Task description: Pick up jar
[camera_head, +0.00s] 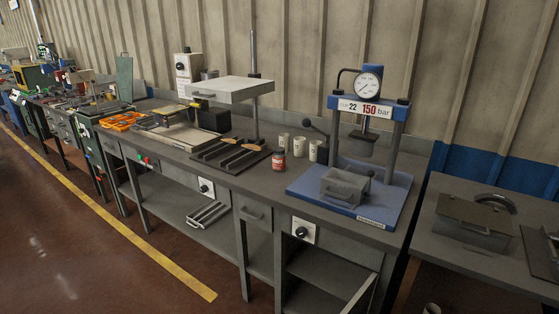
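A small jar (278,161) with a red body and a dark band stands upright on the grey workbench (222,177), near its front edge. It is left of the blue press base and right of a dark slotted plate. Nothing covers the jar. Neither of my grippers is in the head view.
A blue press (398,195) with a gauge stands to the right, holding a grey metal box (345,188). The slotted plate (230,156) lies to the left. Floor in front is clear at lower left.

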